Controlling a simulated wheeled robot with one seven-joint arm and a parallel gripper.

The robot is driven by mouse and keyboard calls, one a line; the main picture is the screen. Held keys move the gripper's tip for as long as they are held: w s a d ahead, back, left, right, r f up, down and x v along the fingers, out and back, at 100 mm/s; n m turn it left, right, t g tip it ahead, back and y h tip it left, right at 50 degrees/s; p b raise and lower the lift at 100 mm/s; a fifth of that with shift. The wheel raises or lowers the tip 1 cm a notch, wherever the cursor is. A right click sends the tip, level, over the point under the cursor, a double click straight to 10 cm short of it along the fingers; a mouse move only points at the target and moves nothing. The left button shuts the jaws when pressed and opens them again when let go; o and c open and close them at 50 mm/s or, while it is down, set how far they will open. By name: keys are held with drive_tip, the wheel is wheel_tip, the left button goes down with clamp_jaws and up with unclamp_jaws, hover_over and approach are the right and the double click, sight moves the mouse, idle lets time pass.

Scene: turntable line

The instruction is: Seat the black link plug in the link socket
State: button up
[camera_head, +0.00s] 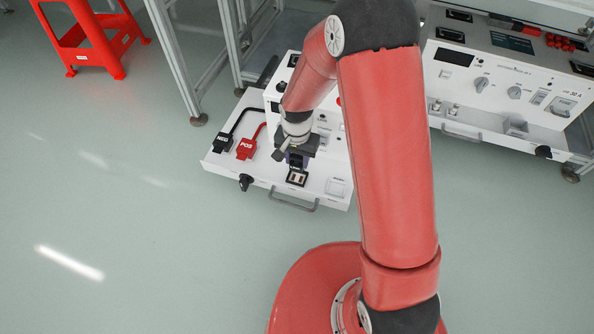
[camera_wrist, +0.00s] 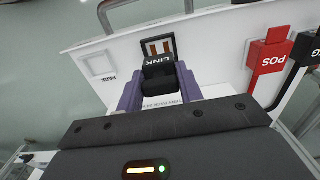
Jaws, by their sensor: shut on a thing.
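The black link plug (camera_wrist: 158,67), marked LINK, is between the two purple fingers of my gripper (camera_wrist: 160,88), which is shut on it. The link socket (camera_wrist: 152,46) is a dark-framed rectangle with copper-coloured contacts, just beyond the plug's front end. The plug overlaps the socket's near part in the wrist view, and I cannot tell whether they touch. In the head view my gripper (camera_head: 295,160) is low over the white tray, just behind the socket (camera_head: 297,177), whose contacts are still visible. The plug is hidden there by the gripper.
The white tray (camera_head: 237,170) also carries a red POS plug (camera_head: 247,148) and a black NEG plug (camera_head: 222,143) on cables, left of my gripper. A square PARK spot (camera_head: 336,187) is to the right. A second panel (camera_head: 510,85) stands at right; open floor lies in front.

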sight(297, 170)
drive_tip(key=shift+f+b, duration=0.45)
drive_tip(key=shift+f, duration=2.45)
drive_tip(key=shift+f, duration=0.1)
drive_tip(key=o, duration=1.1)
